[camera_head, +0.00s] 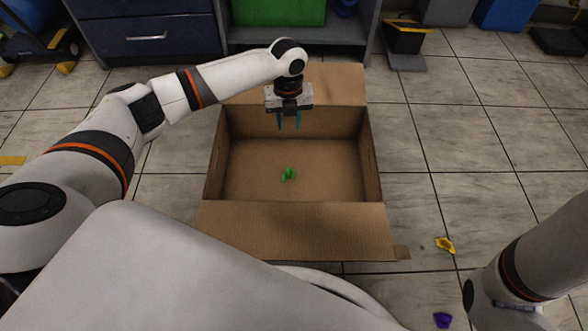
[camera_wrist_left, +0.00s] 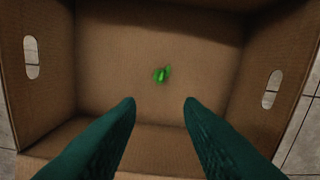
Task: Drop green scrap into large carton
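The green scrap (camera_head: 288,174) lies inside the large open carton (camera_head: 375,150), on or just above its floor near the middle. The left wrist view also shows the green scrap (camera_wrist_left: 162,75), beyond the fingertips and apart from them. My left gripper (camera_head: 289,126) hangs over the carton's far side, pointing down. Its teal fingers (camera_wrist_left: 160,102) are spread with nothing between them. My right arm comes in at the lower right; its gripper's fingers cannot be made out.
A yellow scrap (camera_head: 445,245) and a purple scrap (camera_head: 442,320) lie on the tiled floor right of the carton. The carton's near flap (camera_head: 300,230) is folded out. A drawer cabinet (camera_head: 150,35) and a shelf stand behind. The floor to the right is mostly clear.

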